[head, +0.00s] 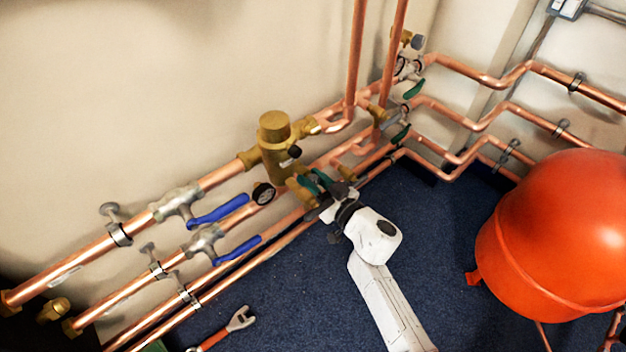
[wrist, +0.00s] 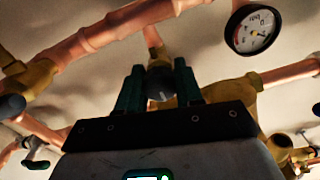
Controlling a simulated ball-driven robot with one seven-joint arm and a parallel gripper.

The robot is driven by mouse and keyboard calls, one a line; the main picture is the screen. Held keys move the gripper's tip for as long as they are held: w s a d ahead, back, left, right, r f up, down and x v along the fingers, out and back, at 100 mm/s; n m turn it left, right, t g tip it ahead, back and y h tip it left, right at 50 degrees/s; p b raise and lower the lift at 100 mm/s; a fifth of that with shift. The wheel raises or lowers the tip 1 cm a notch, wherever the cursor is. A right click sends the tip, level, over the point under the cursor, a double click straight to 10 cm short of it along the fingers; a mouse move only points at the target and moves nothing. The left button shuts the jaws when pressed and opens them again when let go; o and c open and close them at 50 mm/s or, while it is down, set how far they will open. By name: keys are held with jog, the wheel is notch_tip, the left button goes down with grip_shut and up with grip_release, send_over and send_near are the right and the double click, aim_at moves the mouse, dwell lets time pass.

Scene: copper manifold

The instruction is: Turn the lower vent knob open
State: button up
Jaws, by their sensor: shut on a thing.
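In the wrist view a dark round knob (wrist: 160,84) on a brass fitting sits between the two dark green fingers of my gripper (wrist: 160,88). The fingers are shut on its sides. In the head view my gripper (head: 318,184) reaches the brass valve body low on the copper pipes, and it hides the held knob there. Another black knob (head: 294,151) sits higher on the tall brass unit (head: 275,140), above my gripper.
A round pressure gauge (head: 263,194) is left of my gripper in the head view. Blue lever handles (head: 218,210) stand off the pipes further left. A red tank (head: 555,235) stands at right. A wrench (head: 228,328) lies on the blue floor.

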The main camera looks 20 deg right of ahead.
dwell(0.3)
jog(key=shift+r+n+p, duration=0.1)
jog(key=shift+n+p, duration=0.6)
jog(key=shift+n, duration=0.4)
jog(key=n+p, duration=0.1)
jog(key=n, duration=0.2)
jog(key=shift+n, duration=0.3)
jog(key=n, duration=0.9)
jog(key=n+b, duration=0.1)
jog(key=n, duration=0.2)
jog(key=shift+f+n, duration=0.2)
jog(key=shift+n, duration=0.2)
jog(key=n+b, duration=0.1)
jog(key=n, duration=0.4)
jog(key=shift+n+b, duration=0.3)
jog(key=o, duration=1)
jog(key=shift+r, duration=0.1)
